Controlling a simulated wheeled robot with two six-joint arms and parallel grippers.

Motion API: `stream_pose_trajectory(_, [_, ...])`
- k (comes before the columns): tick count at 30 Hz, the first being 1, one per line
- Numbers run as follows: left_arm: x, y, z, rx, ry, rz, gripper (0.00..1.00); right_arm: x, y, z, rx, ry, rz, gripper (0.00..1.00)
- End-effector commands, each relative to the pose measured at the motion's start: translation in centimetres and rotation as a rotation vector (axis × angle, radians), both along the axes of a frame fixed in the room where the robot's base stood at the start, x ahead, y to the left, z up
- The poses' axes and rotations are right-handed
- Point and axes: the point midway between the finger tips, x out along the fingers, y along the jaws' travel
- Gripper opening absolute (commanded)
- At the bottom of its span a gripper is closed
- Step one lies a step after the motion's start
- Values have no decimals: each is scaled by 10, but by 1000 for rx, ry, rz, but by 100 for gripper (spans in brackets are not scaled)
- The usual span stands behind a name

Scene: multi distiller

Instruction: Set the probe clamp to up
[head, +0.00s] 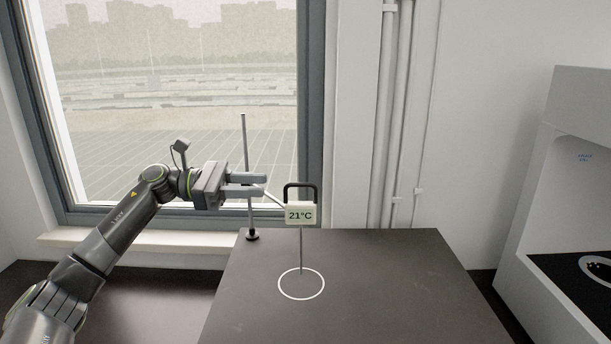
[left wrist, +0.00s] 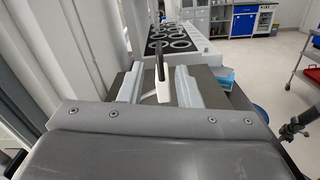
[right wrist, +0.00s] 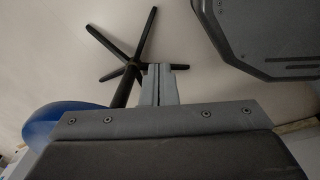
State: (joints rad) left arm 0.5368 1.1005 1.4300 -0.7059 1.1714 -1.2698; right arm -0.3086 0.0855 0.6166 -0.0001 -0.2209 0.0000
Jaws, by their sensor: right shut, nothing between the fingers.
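The probe unit (head: 299,213) is a pale box reading 21°C with a black loop handle (head: 300,186). Its thin probe (head: 301,250) hangs down to a white ring on the dark table. A thin arm (head: 275,200) runs from the unit toward the upright rod (head: 245,140). My left gripper (head: 262,185) is level at the rod, with its fingers pointing toward the handle; they hide where the arm meets the rod. In the left wrist view its fingers (left wrist: 159,88) are apart, with the pale unit (left wrist: 164,94) showing between them. My right gripper (right wrist: 160,84) is shut and empty.
The dark table (head: 400,290) has free room right of the ring (head: 301,284). A white cabinet (head: 570,170) stands at the right, and a window is behind. The right wrist view shows a black spoked chair base (right wrist: 132,66) and a blue seat (right wrist: 60,122) beyond the fingers.

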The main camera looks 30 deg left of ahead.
Motion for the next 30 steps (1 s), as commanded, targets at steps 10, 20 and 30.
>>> stream_pose_trajectory(10, [28, -60, 5, -4, -2, -3, 31, 10, 1, 35, 1, -14, 2, 0])
stream_pose_trajectory(20, [45, -94, 2, -2, -1, 0, 31, 10, 8, 51, 9, -16, -1, 0])
stream_pose_trajectory(30, [47, -99, 0, 0, 0, 1, 31, 10, 8, 51, 11, -15, -1, 0])
